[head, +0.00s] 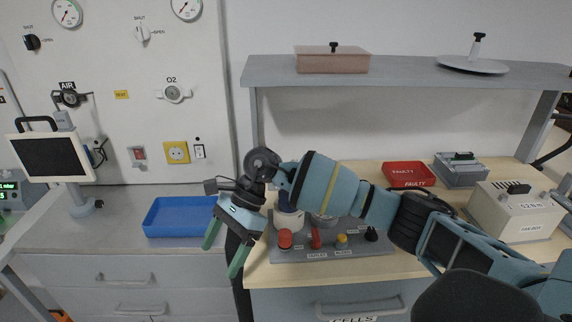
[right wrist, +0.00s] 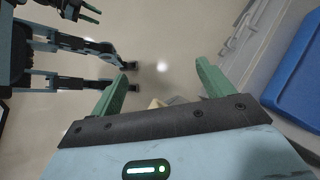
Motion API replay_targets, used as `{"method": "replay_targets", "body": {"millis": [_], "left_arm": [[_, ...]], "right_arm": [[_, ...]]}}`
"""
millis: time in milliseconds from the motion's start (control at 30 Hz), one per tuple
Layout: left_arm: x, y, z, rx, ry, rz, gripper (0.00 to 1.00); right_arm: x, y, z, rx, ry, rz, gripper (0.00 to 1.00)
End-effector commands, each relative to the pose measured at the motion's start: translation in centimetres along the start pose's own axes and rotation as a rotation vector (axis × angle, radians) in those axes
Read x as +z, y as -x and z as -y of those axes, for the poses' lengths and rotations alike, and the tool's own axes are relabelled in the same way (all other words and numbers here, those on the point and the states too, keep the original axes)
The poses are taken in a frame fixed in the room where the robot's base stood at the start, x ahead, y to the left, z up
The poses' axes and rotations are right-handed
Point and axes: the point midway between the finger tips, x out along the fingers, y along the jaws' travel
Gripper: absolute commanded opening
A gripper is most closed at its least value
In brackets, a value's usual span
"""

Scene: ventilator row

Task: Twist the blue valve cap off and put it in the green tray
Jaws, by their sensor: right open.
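My right gripper (head: 221,261) is open and empty, its fingers pointing down in front of the counter, left of the grey valve board (head: 340,251). In the right wrist view its green fingers (right wrist: 160,85) stand wide apart over bare floor. A white, round part with a dark blue top (head: 288,217) shows at the back left of the board, mostly behind my right arm; I cannot tell whether it is the blue valve cap. No green tray shows. What looks like my left gripper (right wrist: 90,12) is at the top left of the right wrist view, small; its opening is unclear.
A blue tray (head: 180,217) lies on the left counter and also shows in the right wrist view (right wrist: 300,90). A red FAULTY tray (head: 408,174) and grey boxes stand at the right. Red, yellow and black knobs line the board's front. A shelf (head: 400,73) hangs above.

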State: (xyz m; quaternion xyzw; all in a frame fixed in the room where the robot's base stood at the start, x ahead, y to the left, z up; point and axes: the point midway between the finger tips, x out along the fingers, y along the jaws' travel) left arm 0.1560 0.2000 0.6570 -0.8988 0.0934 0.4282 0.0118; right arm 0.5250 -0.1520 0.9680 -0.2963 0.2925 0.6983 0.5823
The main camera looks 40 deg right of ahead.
Motion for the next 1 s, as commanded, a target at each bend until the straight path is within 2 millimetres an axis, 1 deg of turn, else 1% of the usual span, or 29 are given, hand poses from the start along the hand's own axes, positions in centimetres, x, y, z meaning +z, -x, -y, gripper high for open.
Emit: {"method": "replay_targets", "body": {"millis": [33, 67, 100, 167, 200, 300, 400, 500, 633, 833, 1000], "left_arm": [[0.2, -0.1, 0.0, 0.001, 0.001, 0.004, 0.36], [0.3, -0.1, 0.0, 0.001, 0.001, 0.005, 0.36], [0.4, -0.2, 0.0, 0.001, 0.001, 0.006, 0.36], [0.5, -0.2, 0.0, 0.001, 0.001, 0.008, 0.36], [0.6, -0.3, 0.0, 0.001, 0.002, 0.009, 0.36], [0.7, -0.4, -0.1, 0.002, 0.002, 0.011, 0.36], [0.8, -0.4, -0.1, 0.002, 0.002, 0.012, 0.36], [0.8, -0.5, -0.1, 0.002, 0.002, 0.012, 0.36], [0.9, -0.5, -0.1, 0.003, 0.003, 0.013, 0.36], [0.8, -0.5, -0.1, 0.003, 0.004, 0.012, 0.36], [0.8, -0.4, -0.1, 0.003, 0.004, 0.011, 0.36]], "right_arm": [[-1.2, 2.5, 0.8, -0.018, 0.038, -0.097, 0.8], [-1.9, 3.9, 1.1, -0.021, 0.06, -0.156, 0.8], [-2.9, 5.9, 1.5, -0.027, 0.084, -0.235, 0.8], [-4.2, 9.1, 1.9, -0.033, 0.11, -0.348, 0.8], [-4.9, 11.3, 2.0, -0.035, 0.121, -0.419, 0.8], [-6.3, 16.0, 1.9, -0.033, 0.13, -0.563, 0.8], [-7.1, 19.2, 1.6, -0.029, 0.125, -0.653, 0.8], [-7.4, 21.0, 1.3, -0.026, 0.12, -0.699, 0.8], [-7.6, 21.8, 1.1, -0.024, 0.117, -0.719, 0.8], [-7.8, 21.5, 1.2, -0.023, 0.117, -0.718, 0.8], [-9.0, 20.1, 1.2, -0.022, 0.116, -0.718, 0.8]]}}
